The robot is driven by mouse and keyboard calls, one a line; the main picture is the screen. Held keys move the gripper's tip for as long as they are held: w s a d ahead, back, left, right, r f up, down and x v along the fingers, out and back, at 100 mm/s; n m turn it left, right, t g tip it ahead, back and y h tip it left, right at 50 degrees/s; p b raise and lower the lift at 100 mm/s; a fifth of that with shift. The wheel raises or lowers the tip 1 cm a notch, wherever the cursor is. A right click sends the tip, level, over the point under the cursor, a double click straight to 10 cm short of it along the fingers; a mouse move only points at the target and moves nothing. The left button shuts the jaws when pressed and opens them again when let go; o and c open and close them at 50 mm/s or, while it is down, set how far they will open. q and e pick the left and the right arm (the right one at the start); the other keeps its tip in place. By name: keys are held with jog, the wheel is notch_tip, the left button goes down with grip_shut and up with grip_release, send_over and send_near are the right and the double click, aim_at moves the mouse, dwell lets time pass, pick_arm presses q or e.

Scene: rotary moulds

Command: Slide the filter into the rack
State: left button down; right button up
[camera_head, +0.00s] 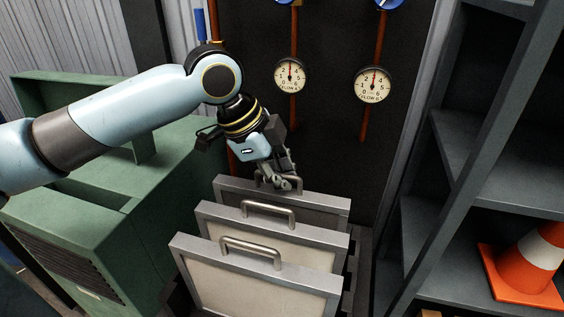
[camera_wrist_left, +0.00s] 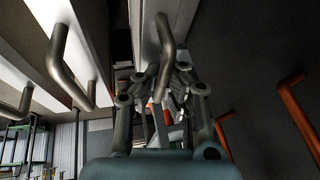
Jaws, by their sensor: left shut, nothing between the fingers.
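Three flat filters with pale metal frames and bar handles stand upright one behind another: the front filter (camera_head: 255,285), the middle filter (camera_head: 325,242) and the rear filter (camera_head: 325,201). Dark parts of the rack (camera_head: 352,280) show at their right edges. My left gripper (camera_head: 280,183) is shut and empty at the rear filter's handle, partly covering it. In the left wrist view that handle (camera_wrist_left: 167,45) reaches down close to my shut fingers (camera_wrist_left: 163,100); I cannot tell whether they touch. The filters' lower parts are hidden. My right gripper is not in view.
A green cabinet (camera_head: 150,200) stands left of the filters. Gauges (camera_head: 290,76) on red pipes hang on the dark wall behind. Grey shelving (camera_head: 470,150) with an orange and white cone (camera_head: 525,265) stands at the right.

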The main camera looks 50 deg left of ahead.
pick_arm(q)
jog(key=c, duration=2)
grip_release()
jog(key=shift+c, duration=0.2)
jog(key=o, duration=0.6)
jog(key=shift+o, duration=0.2)
jog(key=v, duration=0.5)
jog(key=shift+s+a+r, duration=0.15)
jog(key=shift+a+r, duration=0.1)
jog(key=shift+r, duration=0.05)
jog(key=shift+v, duration=0.9)
jog(key=shift+d, duration=0.15)
